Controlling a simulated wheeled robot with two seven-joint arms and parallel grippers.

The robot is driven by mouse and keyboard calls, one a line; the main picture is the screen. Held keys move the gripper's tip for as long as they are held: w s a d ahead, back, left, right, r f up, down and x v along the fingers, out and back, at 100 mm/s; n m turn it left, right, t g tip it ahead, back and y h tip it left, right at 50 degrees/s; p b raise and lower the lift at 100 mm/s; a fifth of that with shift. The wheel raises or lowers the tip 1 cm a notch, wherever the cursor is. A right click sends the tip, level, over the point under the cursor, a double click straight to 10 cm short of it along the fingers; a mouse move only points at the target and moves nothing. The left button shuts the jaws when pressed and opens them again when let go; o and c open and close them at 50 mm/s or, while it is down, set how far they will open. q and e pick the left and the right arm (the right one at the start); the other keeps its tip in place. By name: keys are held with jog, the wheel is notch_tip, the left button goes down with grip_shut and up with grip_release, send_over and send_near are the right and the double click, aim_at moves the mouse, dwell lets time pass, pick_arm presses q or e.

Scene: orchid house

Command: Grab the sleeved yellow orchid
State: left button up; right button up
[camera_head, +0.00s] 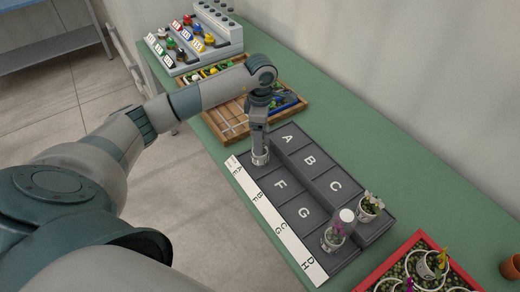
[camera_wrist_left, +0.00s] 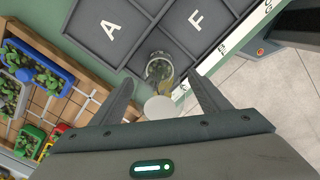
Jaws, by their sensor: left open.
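A potted orchid in a clear pot (camera_wrist_left: 158,68), with a bit of yellow and a round white top (camera_wrist_left: 160,107), stands in a corner cell of the dark tray. It appears to be the sleeved yellow orchid. In the head view its pot (camera_head: 260,157) shows low under my left gripper (camera_head: 259,146), which hides most of it. In the left wrist view my left gripper (camera_wrist_left: 161,82) is open, with one finger on each side of the white top and gaps on both sides. My right gripper is not in view.
The dark lettered tray (camera_head: 310,185) lies on the green bench (camera_head: 345,110). A purple orchid (camera_head: 334,238) and a white-flowered one (camera_head: 371,205) stand at its near end. A wooden crate (camera_head: 235,130) is behind; a red tray (camera_head: 410,242) holds more orchids, one yellow.

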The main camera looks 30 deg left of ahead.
pick_arm(q)
jog(key=shift+f, duration=1)
jog(key=c, duration=1.6)
jog(key=shift+r, duration=0.15)
